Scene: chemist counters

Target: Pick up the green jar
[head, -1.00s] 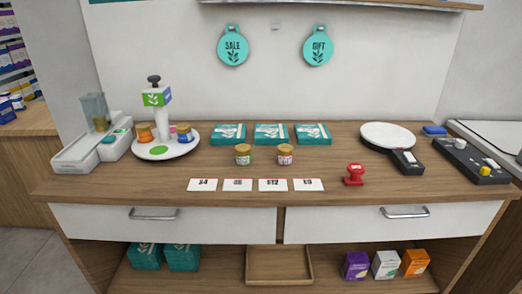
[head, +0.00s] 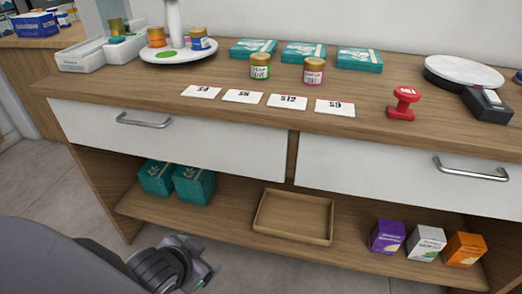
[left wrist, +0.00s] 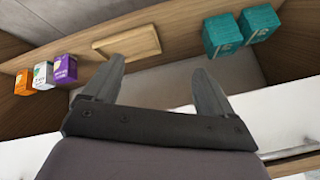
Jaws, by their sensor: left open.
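The green jar (head: 260,68), with a gold lid and a green-edged label, stands upright on the counter behind the price cards in the head view. A similar jar with a pink label (head: 314,66) stands to its right. My left gripper (head: 203,270) is low at the bottom left of the head view, below the counter and well apart from the jar. In the left wrist view its two fingers (left wrist: 160,75) are spread with nothing between them. The jars are not in the left wrist view. My right gripper is not in view.
Price cards (head: 243,96) lie in front of the jars, and teal boxes (head: 302,52) behind. A red stamp (head: 403,103) stands to the right. Below the drawers, the shelf holds teal boxes (head: 193,185), a wooden tray (head: 262,240) and small cartons (head: 388,237).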

